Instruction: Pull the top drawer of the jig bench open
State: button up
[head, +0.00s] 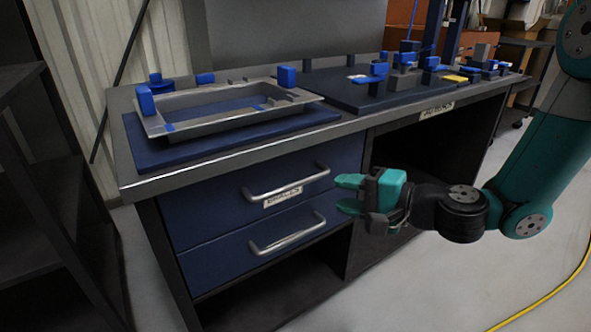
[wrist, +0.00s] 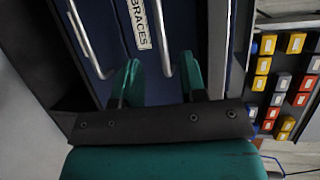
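The jig bench (head: 160,185) has two blue drawers, one above the other, both flush with the front. The top drawer (head: 215,210) has a silver bar handle (head: 285,184) and a white label below it. The wrist view shows this handle (wrist: 161,38) and the label reading "BRACES" (wrist: 140,25). The lower drawer (head: 215,268) has a similar handle (head: 288,238). My gripper (head: 345,193) is open and empty, just right of the top handle in the head view. In the wrist view its teal fingers (wrist: 160,78) are apart, with the top handle's end between them in the picture; contact cannot be told.
A metal tray-like frame (head: 225,118) on a blue plate and a dark fixture plate (head: 385,95) with blue clamps lie on the bench top. An open bay (head: 430,140) lies right of the drawers. A dark shelf (head: 50,230) stands left. A yellow cable (head: 545,308) crosses the floor.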

aim_at(299, 185)
jog(key=p+x, duration=0.3)
jog(key=x, duration=0.7)
jog(key=shift+r+p, duration=0.1)
jog(key=shift+p, duration=0.3)
jog(key=shift+w+a+f, duration=0.25)
jog(key=shift+w+a, duration=0.15)
jog(key=shift+a, duration=0.15)
grip_shut()
